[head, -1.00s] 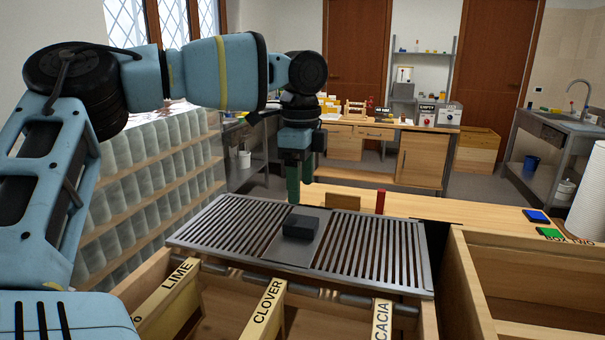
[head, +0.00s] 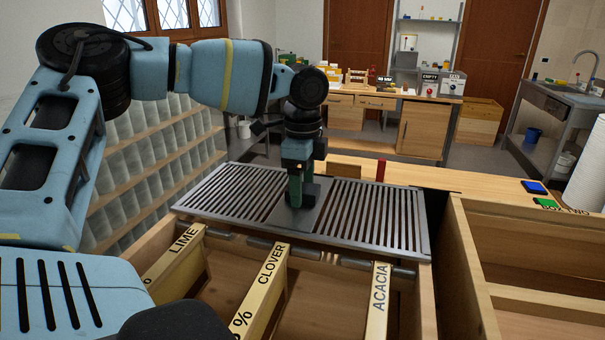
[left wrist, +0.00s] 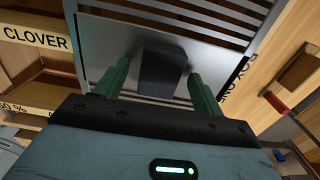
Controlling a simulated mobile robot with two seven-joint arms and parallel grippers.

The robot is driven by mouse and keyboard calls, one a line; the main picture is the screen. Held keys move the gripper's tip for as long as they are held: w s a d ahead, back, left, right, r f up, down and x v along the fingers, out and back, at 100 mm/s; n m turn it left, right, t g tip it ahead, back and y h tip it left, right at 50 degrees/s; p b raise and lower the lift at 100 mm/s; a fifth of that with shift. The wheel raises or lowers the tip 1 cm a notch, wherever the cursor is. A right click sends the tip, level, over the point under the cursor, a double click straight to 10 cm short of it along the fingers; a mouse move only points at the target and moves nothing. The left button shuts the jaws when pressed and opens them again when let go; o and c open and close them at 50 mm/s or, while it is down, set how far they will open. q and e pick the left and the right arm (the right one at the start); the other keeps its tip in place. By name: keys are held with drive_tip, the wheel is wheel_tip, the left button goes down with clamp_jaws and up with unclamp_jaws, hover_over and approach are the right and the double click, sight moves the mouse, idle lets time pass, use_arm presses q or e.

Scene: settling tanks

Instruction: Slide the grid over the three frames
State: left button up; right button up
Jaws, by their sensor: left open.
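The grid (head: 375,215) is a grey slatted metal plate with a plain middle panel and a dark block handle (head: 312,191). It lies across the back of an open wooden box. Three frames with pale top bars, LIME (head: 172,256), CLOVER (head: 262,290) and ACACIA (head: 378,300), stand in the box, their front parts uncovered. My left gripper (head: 297,203) is open and low over the middle panel. In the left wrist view, its fingers (left wrist: 160,78) stand on either side of the handle (left wrist: 163,65); contact cannot be told. My right gripper is out of view.
A second wooden box (head: 535,250) is at the right. A small red upright piece (head: 381,170) stands behind the grid. Blue (head: 535,187) and green (head: 548,203) pads and a white roll (head: 588,175) are at the right.

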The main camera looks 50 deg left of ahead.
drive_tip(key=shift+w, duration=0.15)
use_arm(q)
drive_tip(key=c, duration=1.4)
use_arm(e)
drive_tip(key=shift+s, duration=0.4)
use_arm(q)
drive_tip(key=shift+s, duration=0.1)
